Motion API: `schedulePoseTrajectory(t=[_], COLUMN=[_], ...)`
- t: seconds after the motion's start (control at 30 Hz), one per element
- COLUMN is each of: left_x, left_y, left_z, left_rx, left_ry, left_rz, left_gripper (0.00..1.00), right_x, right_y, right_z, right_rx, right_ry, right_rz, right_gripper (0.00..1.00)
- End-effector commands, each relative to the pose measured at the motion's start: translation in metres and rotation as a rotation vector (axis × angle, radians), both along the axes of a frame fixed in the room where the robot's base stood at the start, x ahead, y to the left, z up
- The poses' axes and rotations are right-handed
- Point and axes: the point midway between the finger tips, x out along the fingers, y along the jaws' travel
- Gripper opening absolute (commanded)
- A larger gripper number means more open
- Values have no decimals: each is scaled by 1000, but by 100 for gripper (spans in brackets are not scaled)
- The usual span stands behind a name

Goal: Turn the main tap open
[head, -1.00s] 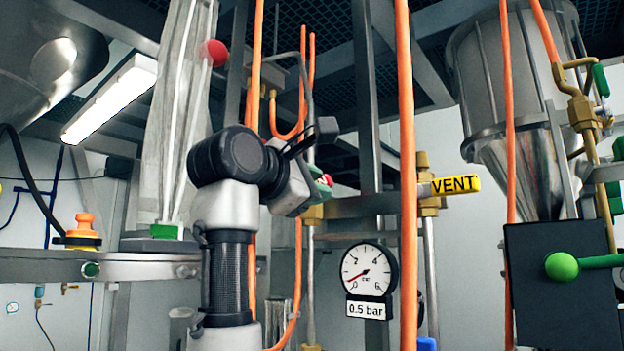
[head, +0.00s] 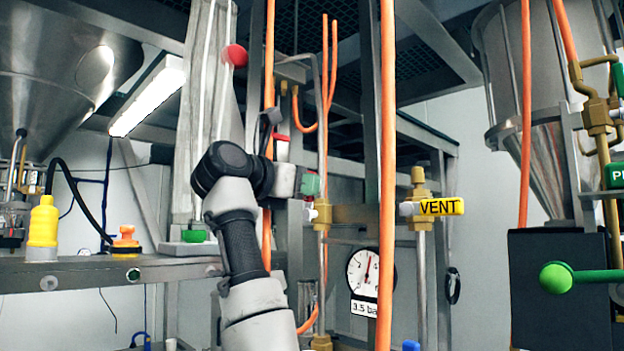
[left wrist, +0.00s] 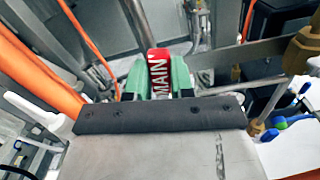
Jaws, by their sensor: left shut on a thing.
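The main tap's red handle (left wrist: 158,72), with the white word MAIN on it, sits between the green fingers of my left gripper (left wrist: 159,88) in the left wrist view. The fingers are shut on it. In the head view my left gripper (head: 309,184) is at the brass pipe fitting left of the thick orange pipe, and my wrist hides most of the handle. The pressure gauge (head: 365,270) has its needle near upright, with a label reading 3.5 bar, partly covered by the orange pipe. My right gripper is not in view.
A yellow VENT handle (head: 441,207) is on a brass valve to the right. A thick orange pipe (head: 387,120) stands between it and my gripper. A green ball-ended lever (head: 556,277) sits before a dark box at right. A steel rail (head: 70,275) crosses the left.

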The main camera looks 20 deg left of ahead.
Motion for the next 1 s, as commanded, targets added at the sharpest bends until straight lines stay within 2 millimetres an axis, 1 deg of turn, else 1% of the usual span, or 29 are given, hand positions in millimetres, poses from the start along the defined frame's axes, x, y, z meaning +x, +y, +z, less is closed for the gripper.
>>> schedulePoseTrajectory(t=[0.1,0.4,0.93,0.97,1.0], left_x=[3,5,5,5,5], left_y=[3,9,10,10,10], left_z=[-1,-3,-4,-4,-4], left_rx=[-68,-167,-188,-187,-187], left_ry=[32,69,78,78,77], left_rz=[-4,-2,-1,-1,-1], left_gripper=[0,0,0,26,32], right_x=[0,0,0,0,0], right_y=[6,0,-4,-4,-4], right_z=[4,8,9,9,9], right_rx=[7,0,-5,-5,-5], right_ry=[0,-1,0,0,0], right_rz=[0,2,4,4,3], right_gripper=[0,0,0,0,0])
